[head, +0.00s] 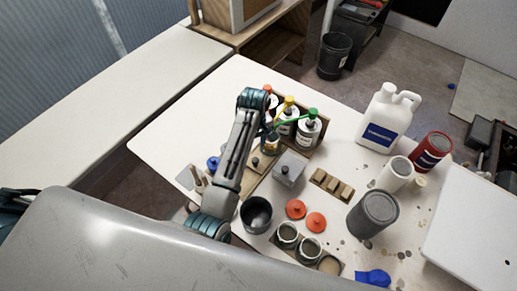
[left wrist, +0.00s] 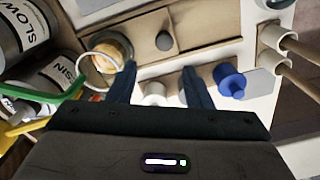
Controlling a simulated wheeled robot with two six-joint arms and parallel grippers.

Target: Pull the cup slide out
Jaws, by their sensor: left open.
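The cup slide looks to be the low wooden piece with a round dark knob (head: 256,162), on the white table. In the left wrist view the knob (left wrist: 164,41) stands on the wooden slide (left wrist: 205,28). A small cup with amber contents (left wrist: 112,50) and a pale ring sits at the slide's left end. My left gripper (left wrist: 157,80) is open, its fingers apart, short of the knob and not touching it. A white round piece (left wrist: 154,92) shows between the fingers. In the head view my left arm hides part of the slide. My right gripper is not in view.
Labelled bottles (head: 308,128) with coloured spouts stand close behind the gripper. A grey lidded box (head: 289,168) is right of the slide, a dark pot (head: 256,214) in front. A blue knobbed piece (left wrist: 230,80) is near the fingers. A white jug (head: 388,113) stands farther right.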

